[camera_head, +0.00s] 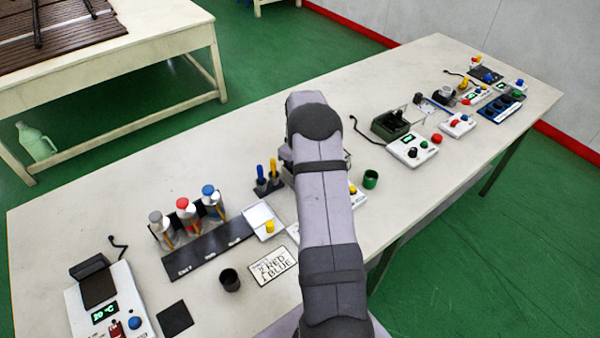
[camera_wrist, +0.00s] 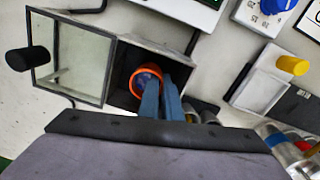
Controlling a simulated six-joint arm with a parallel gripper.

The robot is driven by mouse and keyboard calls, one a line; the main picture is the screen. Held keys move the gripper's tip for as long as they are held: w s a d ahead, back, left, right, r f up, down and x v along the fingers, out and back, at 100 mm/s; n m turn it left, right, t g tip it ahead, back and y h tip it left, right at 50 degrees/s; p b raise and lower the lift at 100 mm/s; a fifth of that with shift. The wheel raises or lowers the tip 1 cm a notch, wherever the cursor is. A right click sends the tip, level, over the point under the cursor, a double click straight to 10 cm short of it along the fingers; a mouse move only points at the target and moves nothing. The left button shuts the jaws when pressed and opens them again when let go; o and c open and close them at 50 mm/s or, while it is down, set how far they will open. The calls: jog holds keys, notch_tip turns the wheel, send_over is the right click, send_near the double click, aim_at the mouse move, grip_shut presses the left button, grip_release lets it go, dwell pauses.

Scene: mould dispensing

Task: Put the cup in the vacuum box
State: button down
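The orange-rimmed cup (camera_wrist: 135,88) is in the dark interior of the vacuum box (camera_wrist: 118,58) in the wrist view. The box's clear door (camera_wrist: 70,60) with a black knob stands swung open to the left. My gripper (camera_wrist: 161,88) has two blue fingers close together at the cup's right side, one over the cup's opening and one outside, with the cup's wall between them. I cannot tell whether the cup's base touches the box floor. In the head view my arm hides the gripper, the cup and most of the box.
A white tray with a yellow knob (camera_wrist: 262,88) stands right of the box. Capped bottles (camera_head: 187,220) stand in a dark rack at left. A dark cup (camera_head: 230,281) and a green cup (camera_head: 371,179) stand on the table (camera_head: 110,205). Several devices line its right side.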

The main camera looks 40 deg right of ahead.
jog(key=shift+f, duration=0.15)
jog(key=c, duration=1.9)
grip_release()
jog(key=shift+a, duration=0.1)
jog(key=shift+r+p, duration=2.35)
jog(key=shift+r, duration=1.2)
